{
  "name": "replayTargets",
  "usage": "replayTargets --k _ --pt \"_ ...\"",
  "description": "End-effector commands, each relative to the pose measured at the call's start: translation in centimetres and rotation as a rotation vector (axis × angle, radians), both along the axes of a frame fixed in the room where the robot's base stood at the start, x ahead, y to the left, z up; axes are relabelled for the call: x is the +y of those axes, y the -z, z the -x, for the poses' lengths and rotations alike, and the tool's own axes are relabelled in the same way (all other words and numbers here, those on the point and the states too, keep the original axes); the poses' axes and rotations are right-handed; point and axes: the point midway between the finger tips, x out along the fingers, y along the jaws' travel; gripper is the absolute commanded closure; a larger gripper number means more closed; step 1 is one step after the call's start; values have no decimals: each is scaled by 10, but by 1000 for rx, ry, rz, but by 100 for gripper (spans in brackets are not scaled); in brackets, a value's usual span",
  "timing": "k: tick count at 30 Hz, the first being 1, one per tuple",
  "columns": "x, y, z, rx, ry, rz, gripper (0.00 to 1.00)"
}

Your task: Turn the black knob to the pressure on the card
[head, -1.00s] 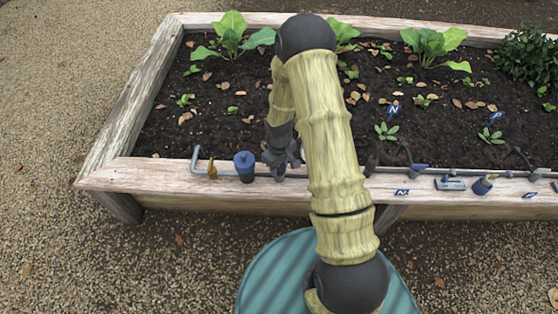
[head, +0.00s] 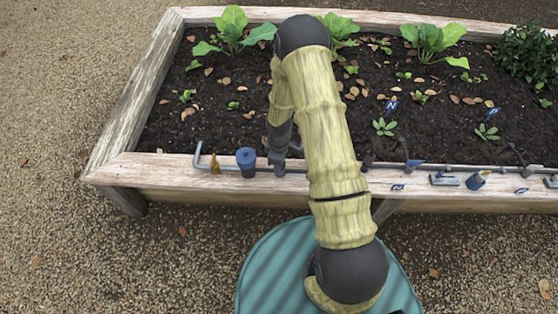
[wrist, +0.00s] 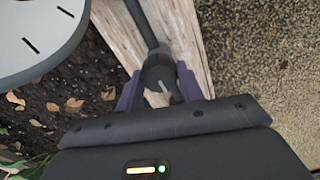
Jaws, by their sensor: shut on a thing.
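In the wrist view my gripper (wrist: 158,88) has its purple fingers on either side of a dark round knob (wrist: 158,72), shut on it. The knob has a pale mark on its face and sits on a dark pipe over the plank edge. A pale grey dial (wrist: 38,35) with black tick marks fills the upper left of the wrist view; its needle and numbers are not seen. In the head view my gripper (head: 278,163) is at the bed's front plank, and the knob is hidden by it. No pressure reading on a card is legible.
A grey pipe (head: 228,169) runs along the front plank (head: 135,170). A blue cylinder (head: 246,158) and a brass fitting (head: 214,163) stand left of my gripper. Valves, a blue-topped part (head: 478,180) and small cards (head: 398,187) lie to the right. Plants (head: 232,30) grow behind.

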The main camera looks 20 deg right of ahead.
Motion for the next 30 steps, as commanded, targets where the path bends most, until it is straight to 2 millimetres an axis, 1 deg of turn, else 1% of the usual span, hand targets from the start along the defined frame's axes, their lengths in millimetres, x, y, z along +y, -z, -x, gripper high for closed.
replayTargets --k 6,7,9,10,18,22,26,30 --pt "0 0 0 -1 0 0 85" --pt "0 0 0 -1 1 0 57" --pt "0 0 0 -1 1 0 43" --pt "0 0 0 -1 1 0 41" --pt "0 -1 0 0 2 0 41" --pt "0 -8 -1 -1 2 0 41" --pt "0 -25 -1 -2 2 0 41" --pt "0 -52 -1 -4 3 0 41"
